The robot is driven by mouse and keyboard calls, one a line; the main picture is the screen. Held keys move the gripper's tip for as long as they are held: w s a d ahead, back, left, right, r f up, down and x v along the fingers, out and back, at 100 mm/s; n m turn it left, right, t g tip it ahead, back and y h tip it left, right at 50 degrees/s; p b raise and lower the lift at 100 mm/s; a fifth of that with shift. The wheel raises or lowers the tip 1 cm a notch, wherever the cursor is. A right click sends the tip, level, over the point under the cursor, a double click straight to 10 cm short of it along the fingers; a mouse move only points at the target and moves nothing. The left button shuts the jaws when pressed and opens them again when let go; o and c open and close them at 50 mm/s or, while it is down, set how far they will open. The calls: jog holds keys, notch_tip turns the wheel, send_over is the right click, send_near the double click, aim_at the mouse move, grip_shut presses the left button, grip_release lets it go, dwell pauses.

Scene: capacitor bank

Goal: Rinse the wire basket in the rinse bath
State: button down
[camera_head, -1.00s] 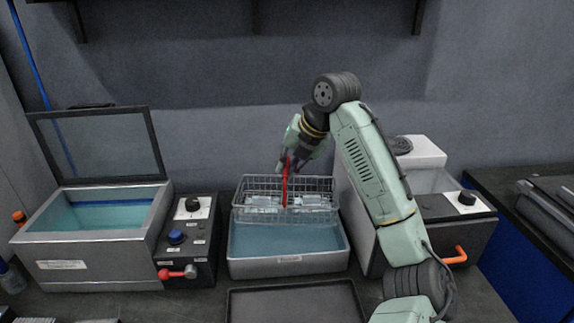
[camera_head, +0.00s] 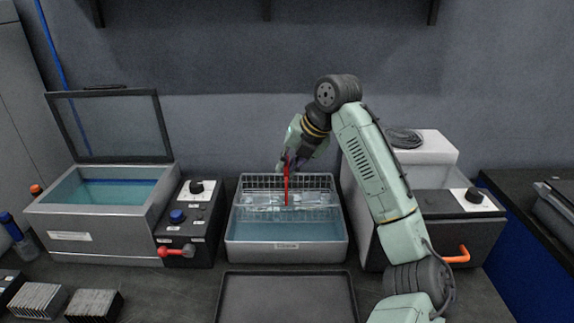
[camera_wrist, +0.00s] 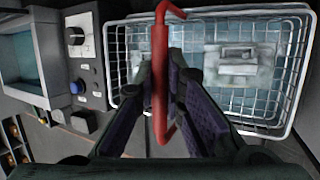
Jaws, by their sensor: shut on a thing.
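The wire basket (camera_head: 318,203) sits low at the back of the rinse bath (camera_head: 288,251), a grey tub of blue water, with its lower part inside the bath. Its red handle (camera_head: 286,188) stands upright. My gripper (camera_head: 291,163) is above the basket and shut on the red handle. In the wrist view my gripper (camera_wrist: 165,95) has its fingers on either side of the red handle (camera_wrist: 160,75). The wire basket (camera_wrist: 285,75) there holds pale, flat, block-like parts. How deep the basket reaches in the water is hard to tell.
A lidded tank (camera_head: 100,210) with its glass lid open stands left, beside a control box (camera_head: 190,225) with a red lever. A dark tray (camera_head: 287,298) lies in front of the bath. A white-topped machine (camera_head: 440,160) with an orange handle stands right, behind my arm.

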aim_at(283, 202)
jog(key=shift+f+b, duration=3.1)
jog(key=shift+f, duration=2.05)
jog(key=shift+r, duration=0.15)
jog(key=shift+r+p, duration=3.8)
jog(key=shift+r, duration=1.1)
